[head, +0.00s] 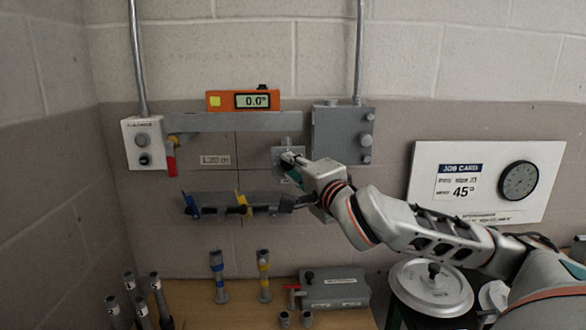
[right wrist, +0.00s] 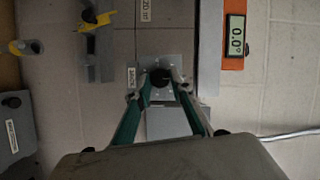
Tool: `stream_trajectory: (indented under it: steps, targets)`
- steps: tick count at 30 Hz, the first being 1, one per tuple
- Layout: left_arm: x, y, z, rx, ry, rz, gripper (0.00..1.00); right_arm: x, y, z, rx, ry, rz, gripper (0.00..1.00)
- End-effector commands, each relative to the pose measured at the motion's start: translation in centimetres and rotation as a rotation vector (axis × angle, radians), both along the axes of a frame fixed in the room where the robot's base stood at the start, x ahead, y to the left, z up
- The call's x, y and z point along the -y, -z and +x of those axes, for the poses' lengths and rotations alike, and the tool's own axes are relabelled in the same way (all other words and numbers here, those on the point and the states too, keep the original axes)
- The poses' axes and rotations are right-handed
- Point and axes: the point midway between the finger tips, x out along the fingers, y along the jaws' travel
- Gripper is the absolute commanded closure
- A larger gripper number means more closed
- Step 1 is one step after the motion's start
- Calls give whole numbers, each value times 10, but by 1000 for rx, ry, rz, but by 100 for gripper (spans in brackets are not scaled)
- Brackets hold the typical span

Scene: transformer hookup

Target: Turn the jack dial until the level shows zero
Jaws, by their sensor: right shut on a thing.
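The orange digital level (head: 243,100) lies along the top of the grey beam on the wall and its display reads 0.0°. The level also shows in the right wrist view (right wrist: 236,38), with the same reading. The jack dial, a dark round knob (right wrist: 161,77) on a grey wall plate, sits between the fingers of my right gripper (right wrist: 160,82), which is shut on it. In the head view my right gripper (head: 290,160) reaches the plate below the beam and hides the dial. My left gripper is not in view.
A grey box (head: 338,136) with knobs is on the wall right of the beam. The wooden table (head: 195,298) holds posts and a grey case (head: 333,288). A job card board (head: 487,182) reads 45°.

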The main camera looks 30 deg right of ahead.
Motion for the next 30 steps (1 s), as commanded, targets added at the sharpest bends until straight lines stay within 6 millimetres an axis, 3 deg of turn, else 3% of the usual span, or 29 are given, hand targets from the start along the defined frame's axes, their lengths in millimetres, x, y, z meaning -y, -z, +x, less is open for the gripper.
stream_trajectory:
  steps: [9, 10, 12, 23, 30]
  targets:
    - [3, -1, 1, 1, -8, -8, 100, 0, 1, 0, -3, 0, 0, 99]
    - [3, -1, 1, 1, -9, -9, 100, 0, 1, 0, -3, 0, 0, 73]
    - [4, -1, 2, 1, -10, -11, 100, 0, 1, 0, -3, 0, 0, 61]
    - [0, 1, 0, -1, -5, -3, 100, 0, -2, 0, 0, 0, 1, 61]
    - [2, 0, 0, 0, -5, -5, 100, 0, -30, 0, 7, -1, 1, 61]
